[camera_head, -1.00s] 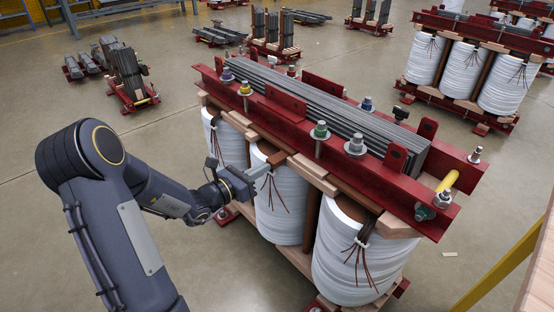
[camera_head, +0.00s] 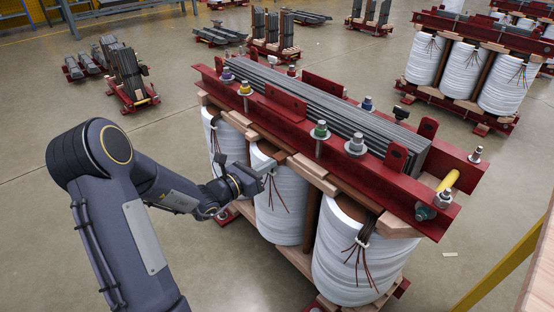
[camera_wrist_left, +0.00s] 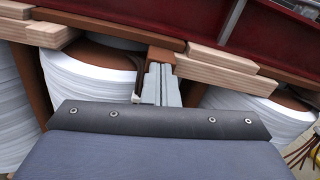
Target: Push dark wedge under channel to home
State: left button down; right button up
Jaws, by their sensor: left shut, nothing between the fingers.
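The dark wedge looks to be the brown block (camera_wrist_left: 162,56) that juts out between paler wood blocks in the left wrist view. It also shows in the head view (camera_head: 277,157), small and close to my fingertips. The red channel (camera_wrist_left: 210,20) runs above the blocks, and in the head view it is the long near-side beam (camera_head: 300,122). My left gripper (camera_wrist_left: 158,82) is shut and empty, its fingertips at the wedge's outer end. I cannot tell whether they touch it. The gripper also shows in the head view (camera_head: 270,169). My right gripper is out of view.
White-wrapped coils (camera_head: 281,205) stand below the channel, close around my gripper. Pale wood blocks (camera_wrist_left: 225,78) lie on both sides of the wedge. Bolts (camera_head: 320,131) rise from the channel. The floor at left is open, with core parts (camera_head: 130,75) farther back.

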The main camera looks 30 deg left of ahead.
pick_arm(q)
jog(key=shift+w+d, duration=0.2)
jog(key=shift+w, duration=0.25)
jog(key=shift+p+v, duration=0.35)
jog(key=shift+v, duration=2.25)
jog(key=s+d+r+m+g+h, duration=0.3)
jog(key=s+d+r+m+g, duration=0.15)
jog(key=s+d+m, duration=0.35)
jog(key=s+d+r+m+g+h, duration=0.25)
jog(key=s+d+m+g, duration=0.3)
jog(key=d+m, duration=0.35)
jog(key=s+a+f+m+y, duration=0.1)
jog(key=s+a+m+y, duration=0.1)
jog(key=s+m+y, duration=0.35)
jog(key=s+a+f+m+y, duration=0.2)
jog(key=s+m+y, duration=0.1)
jog(key=s+m, duration=0.55)
notch_tip(320, 180, up, 33)
jog(key=g+p, duration=0.1)
jog(key=p, duration=3.2)
jog(key=shift+a+m, duration=0.35)
jog(key=shift+m, duration=0.05)
